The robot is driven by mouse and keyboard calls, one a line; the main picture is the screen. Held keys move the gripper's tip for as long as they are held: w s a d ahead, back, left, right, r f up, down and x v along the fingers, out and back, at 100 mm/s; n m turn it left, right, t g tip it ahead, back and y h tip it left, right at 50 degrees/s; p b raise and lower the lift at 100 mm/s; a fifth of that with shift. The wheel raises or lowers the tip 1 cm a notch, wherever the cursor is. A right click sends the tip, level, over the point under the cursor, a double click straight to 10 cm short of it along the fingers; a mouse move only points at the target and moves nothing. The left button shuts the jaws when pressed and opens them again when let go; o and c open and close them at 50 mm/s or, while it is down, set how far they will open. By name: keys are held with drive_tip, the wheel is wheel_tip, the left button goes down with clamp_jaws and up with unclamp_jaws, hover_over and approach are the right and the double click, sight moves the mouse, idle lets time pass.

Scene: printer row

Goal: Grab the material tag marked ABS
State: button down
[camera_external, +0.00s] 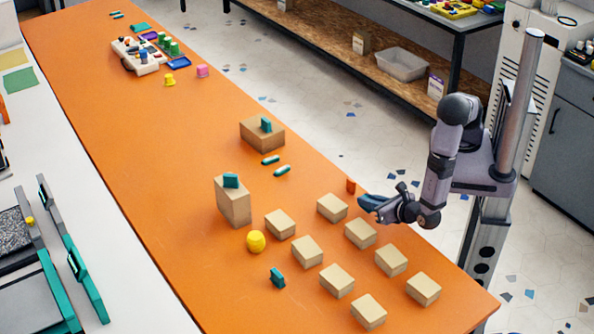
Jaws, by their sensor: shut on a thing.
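My gripper (366,202) is at the right side of the orange table, above its surface, with its dark jaws pointing left. It is shut on a small orange-red piece (351,186) at its fingertips. The grip itself is too small to see clearly. Small teal tag-like pieces stand on a tan block (262,134) and on a taller tan block (234,204); another teal piece (277,277) stands on the table. Two teal-and-white pieces (270,160) lie flat between the blocks. No lettering is readable, so I cannot tell which piece is marked ABS.
Several low tan blocks (307,252) stand in rows left of and below my gripper. A yellow round object (256,241) stands beside them. A beige tray with coloured pieces (139,55) is at the far end. The middle of the orange table (160,140) is clear.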

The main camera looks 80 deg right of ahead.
drive_tip(key=shift+r+b, duration=0.4)
drive_tip(key=shift+r, duration=3.8)
